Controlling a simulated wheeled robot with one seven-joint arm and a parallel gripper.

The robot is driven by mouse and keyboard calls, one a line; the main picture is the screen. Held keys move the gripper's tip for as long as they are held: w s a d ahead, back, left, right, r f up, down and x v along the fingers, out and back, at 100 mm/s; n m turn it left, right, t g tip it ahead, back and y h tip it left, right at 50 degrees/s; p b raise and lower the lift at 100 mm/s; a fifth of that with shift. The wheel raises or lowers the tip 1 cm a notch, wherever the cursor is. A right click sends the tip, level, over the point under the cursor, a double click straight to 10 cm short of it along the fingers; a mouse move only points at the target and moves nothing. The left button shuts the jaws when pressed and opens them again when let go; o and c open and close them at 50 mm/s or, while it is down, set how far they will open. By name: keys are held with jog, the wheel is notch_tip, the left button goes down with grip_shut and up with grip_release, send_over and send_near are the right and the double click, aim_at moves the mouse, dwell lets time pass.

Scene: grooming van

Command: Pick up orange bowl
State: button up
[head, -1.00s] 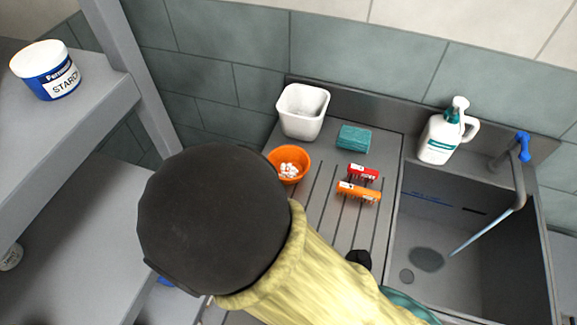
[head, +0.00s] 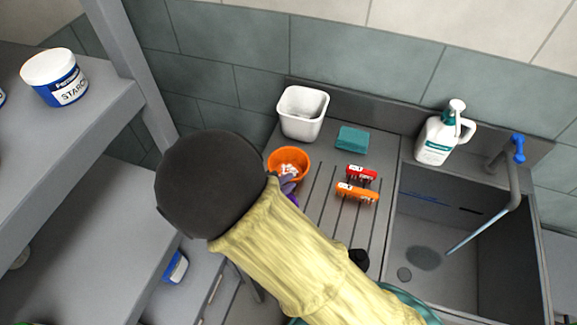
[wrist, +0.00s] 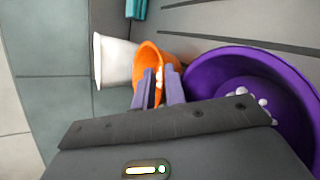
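The orange bowl (head: 275,168) stands on the ribbed drainboard with small white pieces in it. In the head view my gripper (head: 289,182) is at the bowl's near side, partly hidden by my arm. I cannot tell whether the fingers touch the bowl.
A purple bowl (wrist: 205,75) with white pieces is close on the right in the wrist view. A white container (head: 302,118), teal sponge (head: 352,139), red brush (head: 361,173) and orange brush (head: 357,192) are near. A pump bottle (head: 437,140) stands by the sink (head: 460,225).

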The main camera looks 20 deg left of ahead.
jog(key=shift+w+d+f, duration=0.3)
jog(key=shift+d+f, duration=0.05)
jog(key=shift+f, duration=0.25)
grip_shut()
